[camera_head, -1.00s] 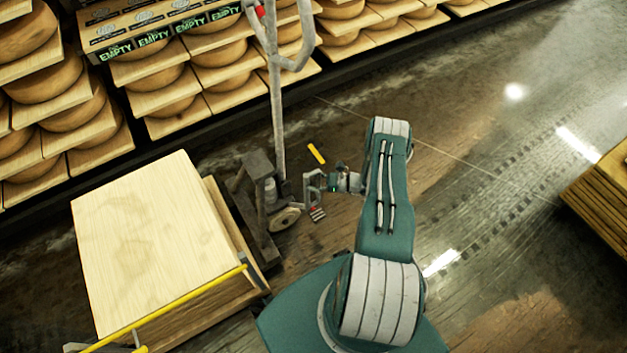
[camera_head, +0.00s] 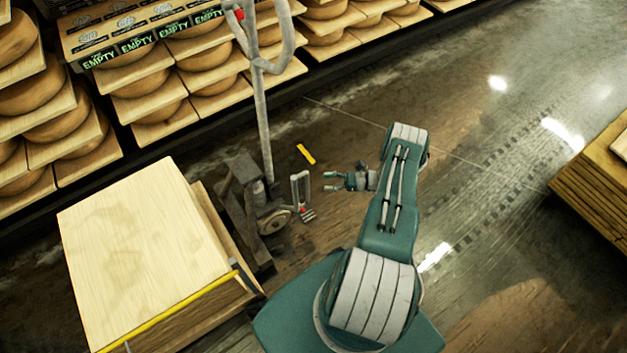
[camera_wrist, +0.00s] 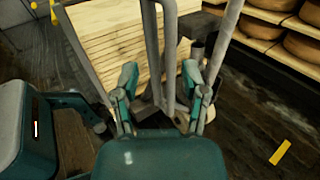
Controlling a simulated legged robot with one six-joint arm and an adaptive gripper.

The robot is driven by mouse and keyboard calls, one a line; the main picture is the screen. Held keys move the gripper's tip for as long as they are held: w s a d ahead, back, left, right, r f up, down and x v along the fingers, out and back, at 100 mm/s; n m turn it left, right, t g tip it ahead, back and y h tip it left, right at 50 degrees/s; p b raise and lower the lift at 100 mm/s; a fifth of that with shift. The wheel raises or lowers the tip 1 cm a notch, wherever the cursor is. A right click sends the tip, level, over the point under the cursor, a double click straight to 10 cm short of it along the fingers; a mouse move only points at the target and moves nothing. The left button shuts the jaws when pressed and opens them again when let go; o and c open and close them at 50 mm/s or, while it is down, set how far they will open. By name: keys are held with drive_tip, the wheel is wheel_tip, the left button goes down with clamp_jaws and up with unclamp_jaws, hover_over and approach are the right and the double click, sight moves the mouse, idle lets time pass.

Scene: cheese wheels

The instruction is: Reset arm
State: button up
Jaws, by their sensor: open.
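My gripper (camera_head: 329,181) is at the end of my green arm, pointing left in the head view. Its two fingers are spread and nothing shows between them. A small upright grey part (camera_head: 300,188) with a red-and-white foot stands just left of the fingertips, with a gap in the head view. In the wrist view my gripper (camera_wrist: 160,82) also has its fingers apart, and grey bars (camera_wrist: 161,45) rise behind and between them; whether they touch is hard to tell.
A pallet jack (camera_head: 263,120) with a tall handle stands left of my gripper, beside a stack of boards (camera_head: 140,250). Cheese shelves (camera_head: 150,85) line the back. A yellow floor mark (camera_head: 306,154) lies nearby. Another board stack (camera_head: 600,190) is at right. Floor between is open.

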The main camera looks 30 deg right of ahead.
drive_tip(key=v, duration=0.2)
drive_tip(key=shift+s+d, duration=0.2)
drive_tip(key=shift+s, duration=0.1)
idle(0.4)
